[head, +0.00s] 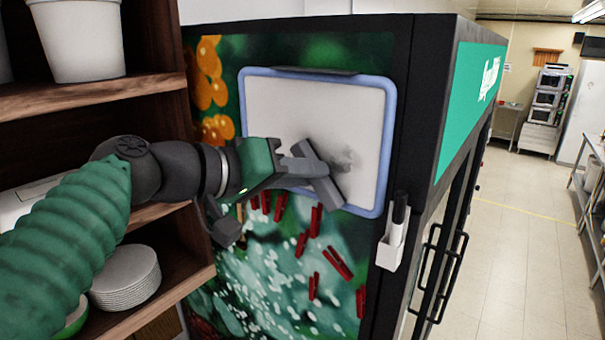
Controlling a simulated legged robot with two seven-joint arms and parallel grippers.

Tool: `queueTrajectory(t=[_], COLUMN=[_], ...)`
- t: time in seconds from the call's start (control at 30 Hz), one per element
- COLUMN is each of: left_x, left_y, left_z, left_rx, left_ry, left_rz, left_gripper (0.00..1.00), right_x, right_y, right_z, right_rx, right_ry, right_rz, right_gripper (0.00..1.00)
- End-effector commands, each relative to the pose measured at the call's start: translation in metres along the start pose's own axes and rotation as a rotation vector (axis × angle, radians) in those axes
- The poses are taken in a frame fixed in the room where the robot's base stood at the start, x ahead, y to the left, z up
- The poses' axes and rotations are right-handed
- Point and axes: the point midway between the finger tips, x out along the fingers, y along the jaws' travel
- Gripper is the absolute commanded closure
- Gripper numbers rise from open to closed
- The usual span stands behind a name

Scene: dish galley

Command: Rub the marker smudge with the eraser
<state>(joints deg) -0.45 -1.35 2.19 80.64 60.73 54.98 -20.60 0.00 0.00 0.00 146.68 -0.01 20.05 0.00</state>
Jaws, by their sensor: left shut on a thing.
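The whiteboard (290,108) has a pale blue frame and hangs on the side of a tall cabinet. A dark grey marker smudge (346,160) shows on its lower right part. My left gripper (308,168) reaches in from the left and is shut on the eraser (328,189), a grey block held at a tilt. The eraser lies just left of the smudge and overlaps the lower part of the board in the picture. Whether it touches the board is hard to tell. Part of the smudge may be hidden behind it. My right gripper is not in view.
A white holder (391,247) with a dark marker (399,208) is on the cabinet edge, right of the board. Wooden shelves (95,93) with a white pot (80,40) and stacked plates (126,277) stand close on the left. Open tiled floor (520,235) lies to the right.

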Motion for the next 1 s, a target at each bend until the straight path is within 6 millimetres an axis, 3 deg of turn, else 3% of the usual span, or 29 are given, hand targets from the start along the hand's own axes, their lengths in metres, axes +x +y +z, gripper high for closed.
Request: queueTrajectory(t=[0.53, 1.0], left_x=[0.009, 0.016], left_y=[0.001, 0.029], left_z=[-0.002, 0.021], left_rx=[0.001, 0.001], left_ry=[0.001, 0.000], left_rz=[0.000, 0.000], left_gripper=[1.00, 1.00], right_x=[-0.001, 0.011], right_y=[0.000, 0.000], right_z=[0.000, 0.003], right_rx=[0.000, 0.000], right_ry=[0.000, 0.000], right_rz=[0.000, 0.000], right_gripper=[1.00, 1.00])
